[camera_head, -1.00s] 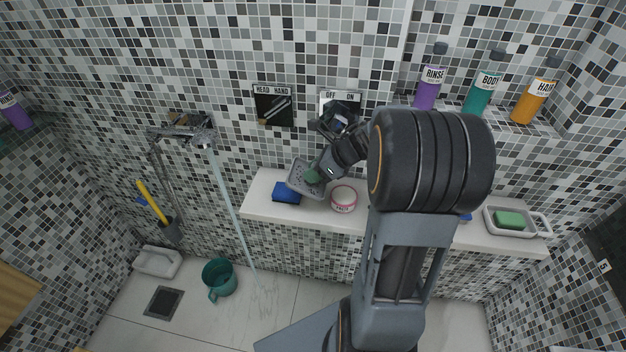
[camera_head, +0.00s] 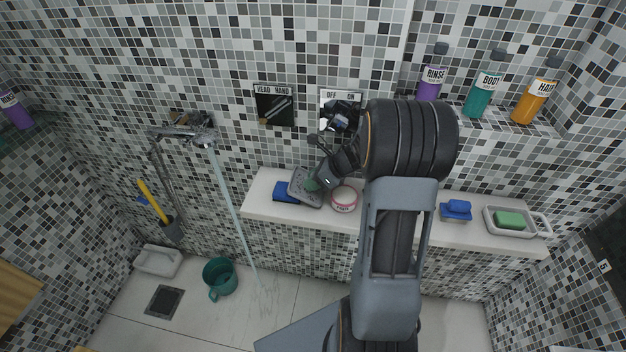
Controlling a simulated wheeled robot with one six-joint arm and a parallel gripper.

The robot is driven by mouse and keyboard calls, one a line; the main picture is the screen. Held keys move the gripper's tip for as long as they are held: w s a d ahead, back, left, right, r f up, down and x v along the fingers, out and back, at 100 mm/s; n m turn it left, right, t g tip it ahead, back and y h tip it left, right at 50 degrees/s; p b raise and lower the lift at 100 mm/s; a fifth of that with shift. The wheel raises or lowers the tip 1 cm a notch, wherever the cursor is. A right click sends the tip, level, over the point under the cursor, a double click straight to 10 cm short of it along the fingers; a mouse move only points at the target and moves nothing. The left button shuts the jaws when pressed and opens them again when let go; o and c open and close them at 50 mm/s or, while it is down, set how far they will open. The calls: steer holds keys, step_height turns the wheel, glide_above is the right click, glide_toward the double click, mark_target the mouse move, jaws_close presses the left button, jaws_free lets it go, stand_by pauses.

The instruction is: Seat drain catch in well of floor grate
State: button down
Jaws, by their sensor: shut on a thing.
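I cannot tell whether the piece touches the ledge.
On the ledge (camera_head: 385,219) are the blue block (camera_head: 283,193), a pink-white tin (camera_head: 344,198), a blue item (camera_head: 456,210) and a soap dish (camera_head: 540,222). A water stream (camera_head: 230,195) falls to the floor. A teal mug (camera_head: 220,278) and white tray (camera_head: 158,261) are near the grate.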

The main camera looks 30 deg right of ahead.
steer(key=shift+f, duration=0.1)
steer(key=shift+f, duration=0.15)
steer(key=c, duration=0.8)
jaws_free()
